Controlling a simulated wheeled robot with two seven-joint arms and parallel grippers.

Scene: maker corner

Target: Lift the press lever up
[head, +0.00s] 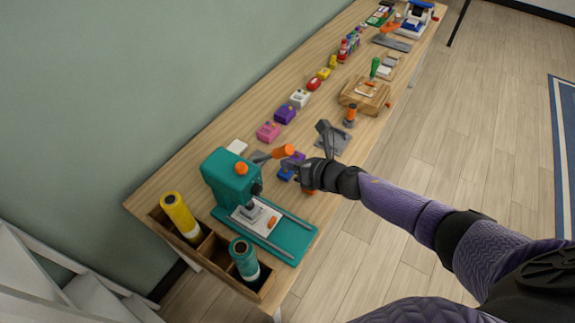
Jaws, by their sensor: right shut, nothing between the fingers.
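The teal press (232,182) stands at the near end of the bench, with an orange knob on top. Its lever, a grey bar with an orange grip (283,151), sticks out from the press toward the right and looks roughly level, tilted slightly up. My right gripper (290,166) is shut and empty. It is just below and right of the orange grip in the picture; I cannot tell whether they touch. The gripper partly hides small purple and blue items behind it. My left gripper is not in view.
A wooden tray (213,257) with yellow and teal cylinders stands at the bench's near end. A pink block (268,131), a purple block (285,114) and other small items line the wall side. A wooden board (365,95) lies farther along. Bare wood shows between them.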

